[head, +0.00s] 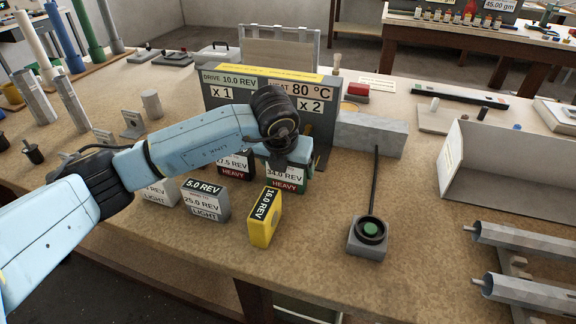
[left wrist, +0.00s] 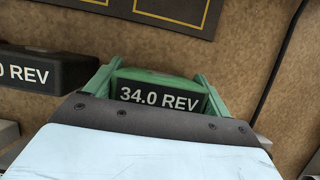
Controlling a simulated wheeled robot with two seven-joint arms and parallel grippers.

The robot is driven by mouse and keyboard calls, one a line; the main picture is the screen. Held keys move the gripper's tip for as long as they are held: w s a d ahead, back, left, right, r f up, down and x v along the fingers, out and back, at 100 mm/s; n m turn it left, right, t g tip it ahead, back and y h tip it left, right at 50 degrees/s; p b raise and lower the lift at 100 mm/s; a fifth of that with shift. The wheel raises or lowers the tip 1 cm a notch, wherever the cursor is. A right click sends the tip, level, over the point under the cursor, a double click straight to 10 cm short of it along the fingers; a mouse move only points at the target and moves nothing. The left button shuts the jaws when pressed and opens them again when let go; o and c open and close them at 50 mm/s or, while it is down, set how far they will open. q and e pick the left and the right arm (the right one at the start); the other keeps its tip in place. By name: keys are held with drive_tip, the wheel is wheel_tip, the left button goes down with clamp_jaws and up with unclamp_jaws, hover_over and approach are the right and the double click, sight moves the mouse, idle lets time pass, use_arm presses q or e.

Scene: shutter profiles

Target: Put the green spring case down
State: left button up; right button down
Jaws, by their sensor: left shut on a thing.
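The green spring case (head: 284,182), labelled 34.0 REV and HEAVY, is upright in front of the grey sign panel. My left gripper (head: 289,162) comes down on it from above and is shut on it. In the left wrist view, the case (left wrist: 160,78) shows its green top and black label between the two green fingers (left wrist: 158,88). I cannot tell whether its base touches the bench. My right gripper is in neither view.
A grey 5.0 REV case (head: 205,203) and a yellow 16.0 REV case (head: 263,222) stand in front. Bench between yellow case and button box is bare.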

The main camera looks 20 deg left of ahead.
use_arm(q)
drive_tip(key=o, duration=0.8)
drive_tip(key=shift+f, duration=0.1)
drive_tip(key=o, duration=0.3)
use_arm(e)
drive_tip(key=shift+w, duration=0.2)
use_arm(q)
drive_tip(key=shift+o, duration=0.2)
drive_tip(key=shift+r, duration=0.2)
drive_tip(key=p+v, duration=0.1)
drive_tip(key=v, duration=1.1)
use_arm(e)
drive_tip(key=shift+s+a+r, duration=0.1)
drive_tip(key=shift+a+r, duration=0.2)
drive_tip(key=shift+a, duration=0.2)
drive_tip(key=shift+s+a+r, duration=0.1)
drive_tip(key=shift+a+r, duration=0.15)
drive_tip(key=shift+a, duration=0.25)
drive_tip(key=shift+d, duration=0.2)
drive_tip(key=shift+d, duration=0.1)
